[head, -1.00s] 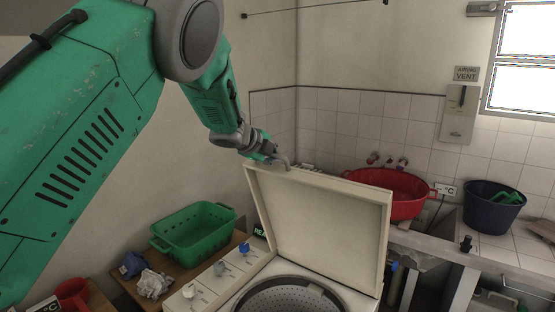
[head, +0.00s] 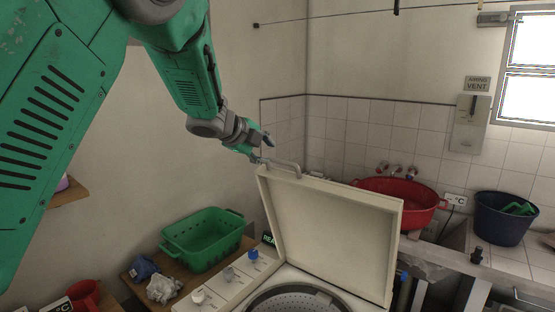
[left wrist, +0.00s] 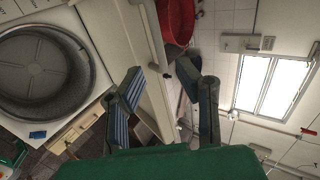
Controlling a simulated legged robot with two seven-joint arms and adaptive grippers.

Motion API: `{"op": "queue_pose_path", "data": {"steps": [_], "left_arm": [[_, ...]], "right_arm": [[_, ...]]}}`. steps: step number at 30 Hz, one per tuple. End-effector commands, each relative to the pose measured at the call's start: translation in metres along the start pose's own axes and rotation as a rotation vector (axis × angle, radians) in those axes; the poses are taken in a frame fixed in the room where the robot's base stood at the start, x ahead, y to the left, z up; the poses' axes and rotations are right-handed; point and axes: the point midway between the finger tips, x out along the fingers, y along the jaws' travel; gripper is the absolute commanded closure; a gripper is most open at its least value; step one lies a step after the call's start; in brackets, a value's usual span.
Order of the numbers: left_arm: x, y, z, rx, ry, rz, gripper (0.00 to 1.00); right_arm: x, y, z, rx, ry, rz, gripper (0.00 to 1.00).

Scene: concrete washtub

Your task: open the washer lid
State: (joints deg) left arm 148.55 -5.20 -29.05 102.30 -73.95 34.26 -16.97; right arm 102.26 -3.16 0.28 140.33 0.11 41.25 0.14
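The washer lid (head: 335,235) is a cream panel standing raised and nearly upright. The washer's perforated drum (head: 300,302) is exposed below it; the drum also shows in the left wrist view (left wrist: 40,75). A grey bar handle (head: 286,165) is on the lid's upper edge. My left gripper (head: 263,150) is just left of and above the handle. My right gripper is not in view.
Knobs (head: 228,275) line the washer's left panel. A green basket (head: 205,240) stands on a wooden table at left. A red basin (head: 400,198) and dark blue bucket (head: 500,222) stand on the counter behind and right. The wall is close behind.

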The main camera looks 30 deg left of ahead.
Motion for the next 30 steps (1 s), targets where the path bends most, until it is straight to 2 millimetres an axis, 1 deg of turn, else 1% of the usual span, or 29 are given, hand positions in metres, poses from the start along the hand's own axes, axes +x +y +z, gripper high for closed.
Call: {"op": "queue_pose_path", "data": {"steps": [1, 3, 8, 25, 26, 28, 29, 30], "left_arm": [[-0.008, 0.0, 0.0, -0.001, -0.001, -0.001, 0.71], [-0.017, 0.0, 0.001, -0.001, -0.001, -0.001, 0.71], [-0.027, 0.0, 0.001, 0.0, 0.0, -0.001, 0.71], [-0.028, 0.001, 0.001, -0.003, 0.0, 0.0, 0.71], [-0.026, 0.004, 0.0, -0.007, 0.001, 0.003, 0.71], [-0.018, 0.017, -0.003, -0.033, 0.008, 0.014, 0.71], [-0.012, 0.026, -0.006, -0.052, 0.012, 0.022, 0.71], [-0.002, 0.043, -0.011, -0.086, 0.019, 0.037, 0.71]], "right_arm": [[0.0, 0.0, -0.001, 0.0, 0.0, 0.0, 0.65], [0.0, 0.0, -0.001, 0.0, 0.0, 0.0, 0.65], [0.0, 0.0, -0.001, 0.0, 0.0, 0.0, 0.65], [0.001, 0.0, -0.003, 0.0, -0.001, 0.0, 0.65], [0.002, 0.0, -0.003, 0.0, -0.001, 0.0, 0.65], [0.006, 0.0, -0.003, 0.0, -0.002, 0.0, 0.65], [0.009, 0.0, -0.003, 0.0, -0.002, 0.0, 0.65], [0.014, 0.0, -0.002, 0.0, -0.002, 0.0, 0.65]]}}
